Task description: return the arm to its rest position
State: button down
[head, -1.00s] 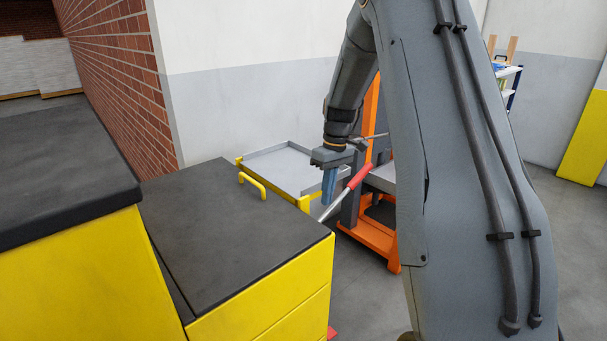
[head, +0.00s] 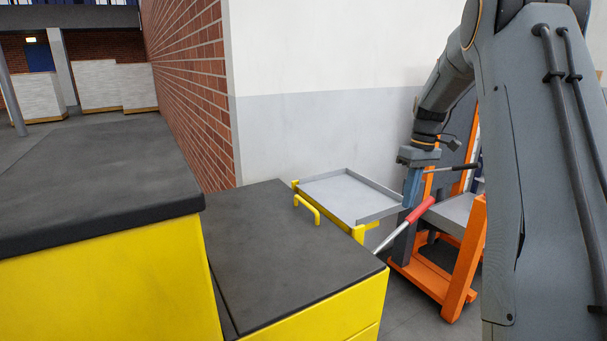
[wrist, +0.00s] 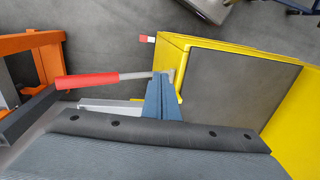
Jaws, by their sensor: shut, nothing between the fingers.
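My gripper (head: 412,190) hangs from my arm at the right of the head view, pointing down. Its blue fingers are shut with nothing between them. In the wrist view the shut fingers (wrist: 163,100) show at the centre. A lever with a red grip (head: 421,209) is close to the fingertips in the head view. In the wrist view the red grip (wrist: 86,80) lies left of the fingers, and its grey rod runs toward them. I cannot tell whether they touch.
A yellow cabinet with a dark top (head: 290,255) stands in front, with a taller one (head: 90,190) at left. A grey tray (head: 350,195) on a yellow frame stands behind. An orange frame (head: 465,270) is at right. A brick wall (head: 190,80) rises behind.

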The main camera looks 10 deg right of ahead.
jog(key=s+a+f+m+h, duration=0.1)
jog(key=s+a+f+m, duration=0.15)
jog(key=s+a, duration=0.95)
jog(key=s+a+f+m+t, duration=0.1)
jog(key=s+a+f, duration=0.1)
jog(key=s+a, duration=0.3)
jog(key=s+a+f, duration=0.3)
jog(key=s+a, duration=0.2)
jog(key=s, duration=0.5)
jog(key=shift+s+a+m+t, duration=0.2)
jog(key=shift+a+m+t, duration=0.15)
jog(key=shift+a+t, duration=0.05)
